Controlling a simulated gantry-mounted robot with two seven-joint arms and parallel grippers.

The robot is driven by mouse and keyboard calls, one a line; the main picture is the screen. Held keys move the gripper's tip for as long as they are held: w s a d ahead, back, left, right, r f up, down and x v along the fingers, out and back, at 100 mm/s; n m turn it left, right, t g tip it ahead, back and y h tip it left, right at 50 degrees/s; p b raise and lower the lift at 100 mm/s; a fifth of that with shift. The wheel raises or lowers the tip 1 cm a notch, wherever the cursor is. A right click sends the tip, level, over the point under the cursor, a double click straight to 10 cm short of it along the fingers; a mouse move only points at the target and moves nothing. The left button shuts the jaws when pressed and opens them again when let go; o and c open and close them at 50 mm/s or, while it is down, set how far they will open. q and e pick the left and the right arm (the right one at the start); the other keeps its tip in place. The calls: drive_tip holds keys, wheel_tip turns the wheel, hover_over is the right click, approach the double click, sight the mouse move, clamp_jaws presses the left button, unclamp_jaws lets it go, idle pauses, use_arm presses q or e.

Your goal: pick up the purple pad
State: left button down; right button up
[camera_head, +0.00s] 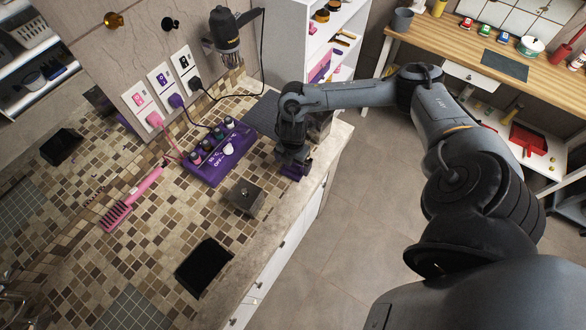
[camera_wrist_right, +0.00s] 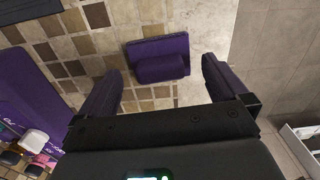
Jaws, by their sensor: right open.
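The purple pad (camera_wrist_right: 158,50), a flat plate with a rounded raised block on it, lies on the tiled counter in the right wrist view. My right gripper (camera_wrist_right: 161,70) is open, with its two dark purple fingers apart on the left and right of the pad's near side. Nothing is held between them. In the head view my right gripper (camera_head: 293,168) points down at the counter's right edge. Purple shows beneath it there; I cannot tell pad from fingertips. My left gripper is not in view.
A purple control box (camera_head: 220,152) with knobs and cables stands left of the gripper. A white shelf (camera_head: 297,35) stands behind.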

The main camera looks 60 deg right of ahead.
drive_tip(key=shift+f, duration=1.3)
drive_tip(key=c, duration=1)
drive_tip(key=shift+r, duration=0.1)
drive_tip(key=shift+r, duration=0.1)
drive_tip(key=shift+r, duration=0.5)
wheel_tip(320, 180, up, 3)
drive_tip(key=shift+f, duration=0.2)
drive_tip(key=s+d+r, duration=0.2)
drive_tip(key=s+r, duration=0.5)
drive_tip(key=s, duration=0.4)
drive_tip(key=shift+s+d, duration=0.15)
drive_tip(key=shift+d, duration=0.25)
